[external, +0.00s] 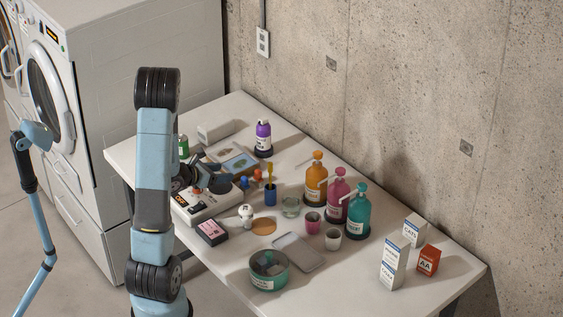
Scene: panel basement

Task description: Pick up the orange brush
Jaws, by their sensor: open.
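I cannot clearly make out an orange brush. A small orange-topped item (257,175) stands on the table beside a blue one (244,183); it is too small to tell if it is a brush. A yellow-handled item (270,174) stands upright in a dark blue holder (270,195) just to the right. My gripper (222,184) is low over the left part of the table, left of these items and above a white device (205,205). It is open and appears empty; my arm partly hides it.
Orange (316,182), pink (338,203) and teal (358,212) pump bottles stand right of centre. A purple bottle (263,138) is at the back. A green pot (268,271) and grey tray (298,252) are in front. Boxes (393,263) stand right. A concrete wall (400,100) bounds the back.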

